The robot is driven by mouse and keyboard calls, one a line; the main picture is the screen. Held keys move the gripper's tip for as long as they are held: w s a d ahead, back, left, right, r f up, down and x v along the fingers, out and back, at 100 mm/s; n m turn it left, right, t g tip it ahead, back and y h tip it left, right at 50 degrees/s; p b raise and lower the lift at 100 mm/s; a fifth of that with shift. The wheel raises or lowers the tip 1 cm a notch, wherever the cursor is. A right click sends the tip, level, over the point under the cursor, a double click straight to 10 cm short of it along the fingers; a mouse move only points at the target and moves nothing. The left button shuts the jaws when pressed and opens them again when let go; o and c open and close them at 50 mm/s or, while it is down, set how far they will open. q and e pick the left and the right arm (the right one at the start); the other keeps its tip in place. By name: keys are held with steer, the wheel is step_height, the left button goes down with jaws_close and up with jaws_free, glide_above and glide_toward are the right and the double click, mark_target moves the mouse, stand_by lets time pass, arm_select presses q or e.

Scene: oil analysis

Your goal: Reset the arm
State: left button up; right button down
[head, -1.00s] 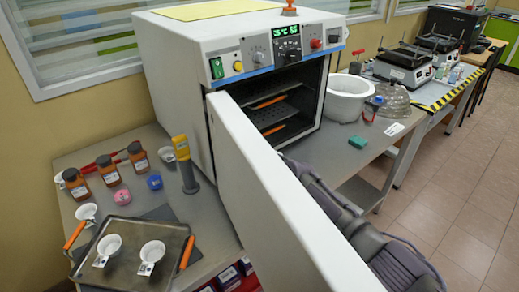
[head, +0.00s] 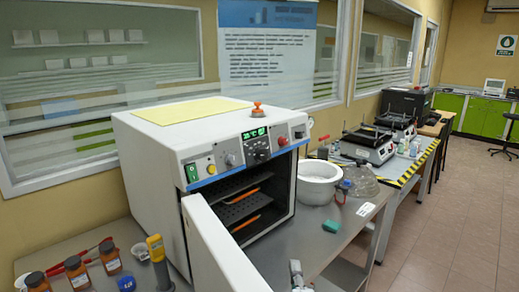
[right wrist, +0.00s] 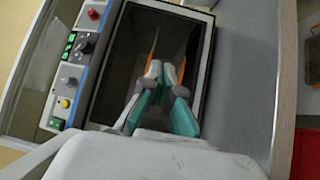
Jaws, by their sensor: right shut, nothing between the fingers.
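My right gripper (head: 297,275) shows at the bottom edge of the head view, upright, in front of the open oven. In the right wrist view its fingers (right wrist: 165,75) are together with nothing between them. They point toward the dark oven opening (right wrist: 150,45), apart from it as far as I can tell. The white oven (head: 150,150) stands on the grey bench with its door (head: 215,250) swung open toward me. Inside are dark racks with orange-handled pieces (head: 248,194). My left gripper is not in view.
Brown bottles (head: 110,262) and a yellow-topped device (head: 156,250) stand at left. The floor (head: 440,225) at right is clear.

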steer(key=s+d+f+m+g+h, duration=0.4)
steer(key=s+d+f+m+g, duration=0.3)
steer(key=s+d+f+m, duration=0.5)
steer(key=s+f+m+g+y, duration=0.15)
steer(key=s+g, duration=0.25)
steer(key=s, duration=0.7)
steer(key=s+f+m+g+y, duration=0.15)
steer(key=s+g, duration=0.25)
steer(key=s, duration=0.7)
step_height(320, 180, down, 28)
steer(key=s+g, duration=0.2)
steer(key=s, duration=0.1)
steer(key=s+d+f+g, duration=0.1)
steer(key=s+d+f, duration=0.1)
steer(key=s+f, duration=1.2)
steer(key=shift+s+d, duration=0.4)
steer(key=shift+s, duration=0.45)
steer(key=shift+f, duration=0.1)
